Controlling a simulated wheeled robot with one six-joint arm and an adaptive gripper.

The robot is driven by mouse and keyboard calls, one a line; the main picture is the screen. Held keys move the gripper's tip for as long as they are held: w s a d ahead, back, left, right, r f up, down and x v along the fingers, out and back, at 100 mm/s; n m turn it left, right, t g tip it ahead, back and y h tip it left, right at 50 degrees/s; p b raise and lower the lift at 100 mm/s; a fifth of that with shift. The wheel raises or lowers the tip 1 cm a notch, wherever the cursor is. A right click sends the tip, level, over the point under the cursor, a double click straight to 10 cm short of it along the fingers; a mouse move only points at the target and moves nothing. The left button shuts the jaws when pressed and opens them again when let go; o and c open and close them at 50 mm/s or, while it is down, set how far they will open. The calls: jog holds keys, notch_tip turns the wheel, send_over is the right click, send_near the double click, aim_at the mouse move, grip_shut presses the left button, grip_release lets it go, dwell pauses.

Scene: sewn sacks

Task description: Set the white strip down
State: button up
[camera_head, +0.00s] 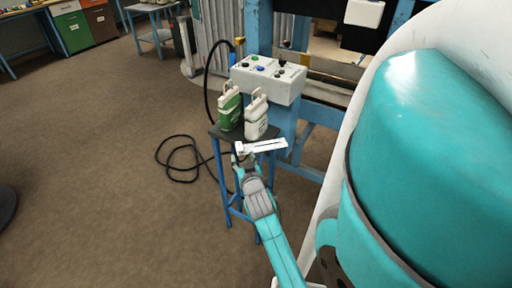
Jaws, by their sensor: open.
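The white strip (267,145) is a thin, flat, light piece at the front edge of a small dark-topped stand (221,134). It lies roughly level across the picture, its right end reaching past the stand's top. I cannot tell whether it rests fully on the top. My gripper (241,154) is open at the strip's left end, just in front of the stand. The fingers are small here, and whether they touch the strip is unclear.
A green sewn sack or bottle-like container (230,111) and a white one (256,118) stand upright on the stand behind the strip. A control box (268,80) with buttons is behind them. A black cable (178,160) loops on the open floor to the left.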

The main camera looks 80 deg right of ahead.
aim_at(240, 149)
jog(key=x, duration=0.3)
jog(key=shift+r, duration=0.1)
jog(key=shift+r+x, duration=0.15)
jog(key=shift+x, duration=1.15)
jog(key=shift+r+x, duration=0.15)
jog(key=shift+x, duration=1.15)
grip_shut()
